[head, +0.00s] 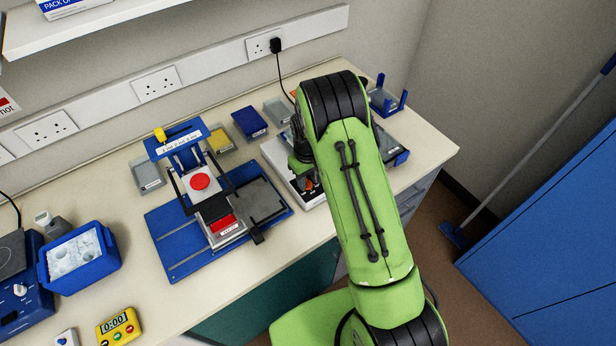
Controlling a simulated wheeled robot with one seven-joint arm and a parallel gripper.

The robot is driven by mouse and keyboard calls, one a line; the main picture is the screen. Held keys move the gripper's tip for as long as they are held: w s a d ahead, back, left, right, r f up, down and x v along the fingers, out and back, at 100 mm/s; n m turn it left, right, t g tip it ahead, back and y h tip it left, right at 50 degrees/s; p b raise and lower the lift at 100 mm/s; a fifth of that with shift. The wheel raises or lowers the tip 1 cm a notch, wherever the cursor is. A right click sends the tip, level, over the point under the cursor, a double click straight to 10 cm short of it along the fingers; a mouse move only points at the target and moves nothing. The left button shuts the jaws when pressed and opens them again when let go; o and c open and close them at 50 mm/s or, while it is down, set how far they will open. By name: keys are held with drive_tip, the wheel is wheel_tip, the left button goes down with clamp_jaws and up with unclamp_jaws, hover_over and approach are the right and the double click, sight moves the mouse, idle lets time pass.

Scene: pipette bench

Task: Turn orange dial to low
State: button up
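A small orange part (309,184), which may be the orange dial, shows at the front of a white-and-grey device (276,153) right of the bench centre. My green arm covers much of this device, and the dial's setting cannot be read. My gripper (303,172) is partly seen at the left edge of the arm, low over the device and close to the orange part. Its fingers are too dark and hidden to tell whether they are open, shut or touching the orange part.
A blue-based press with a red button (200,181) stands left of the device. A blue ice box (80,258), a yellow timer (119,326) and several small trays sit on the bench. A black plug cable (281,75) hangs behind. A blue cabinet (550,220) stands at right.

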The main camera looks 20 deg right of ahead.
drive_tip(key=shift+f, duration=0.15)
clamp_jaws()
idle(0.4)
drive_tip(key=shift+m+b, duration=0.9)
drive_tip(key=shift+m, duration=0.1)
drive_tip(key=m+b, duration=0.2)
drive_tip(key=m, duration=0.1)
drive_tip(key=shift+a+f+m, duration=0.1)
drive_tip(key=shift+m, duration=0.2)
drive_tip(key=m+b, duration=0.2)
drive_tip(key=m, duration=0.4)
drive_tip(key=shift+w+a, duration=0.1)
drive_tip(key=shift+r+m, duration=0.2)
drive_tip(key=shift+m, duration=0.1)
